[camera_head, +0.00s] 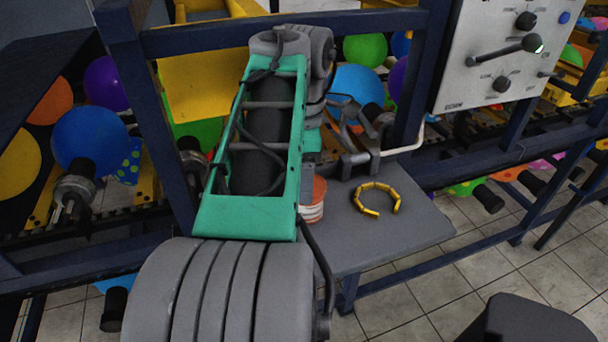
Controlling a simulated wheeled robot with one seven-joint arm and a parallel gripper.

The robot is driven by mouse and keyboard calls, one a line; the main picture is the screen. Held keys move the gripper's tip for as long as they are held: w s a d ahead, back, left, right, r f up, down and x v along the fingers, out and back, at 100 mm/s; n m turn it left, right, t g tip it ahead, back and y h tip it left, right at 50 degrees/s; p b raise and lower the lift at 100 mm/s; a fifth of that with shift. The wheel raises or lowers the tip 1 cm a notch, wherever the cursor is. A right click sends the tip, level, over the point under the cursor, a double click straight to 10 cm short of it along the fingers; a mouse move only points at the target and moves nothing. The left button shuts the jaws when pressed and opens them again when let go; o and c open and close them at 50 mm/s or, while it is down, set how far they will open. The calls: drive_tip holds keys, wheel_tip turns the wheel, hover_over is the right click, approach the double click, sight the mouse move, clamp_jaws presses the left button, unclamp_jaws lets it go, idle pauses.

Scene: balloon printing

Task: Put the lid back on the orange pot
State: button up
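The orange pot (313,212) stands on a small grey table, with an orange upper part and pale bands below. My arm's green link covers its left side. I cannot make out a separate lid, and I cannot tell whether the pot's top is open. My gripper (358,138) appears as dark grey finger parts above and to the right of the pot, over the table's back edge. Its fingers blend with the machine parts behind, so I cannot tell whether it is open or holds anything.
A yellow segmented ring (362,208) lies on the grey table (415,235), right of the pot. The table's front right is bare. A dark blue frame (425,75) and a control panel (500,55) with a lever stand behind. Balloons on holders, such as a blue one (90,138), line the machine.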

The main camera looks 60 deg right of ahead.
drive_tip(key=o, duration=1.4)
drive_tip(key=shift+o, duration=0.2)
wheel_tip(320, 180, up, 7)
drive_tip(key=p, duration=0.7)
drive_tip(key=shift+c, duration=0.2)
clamp_jaws()
idle(0.4)
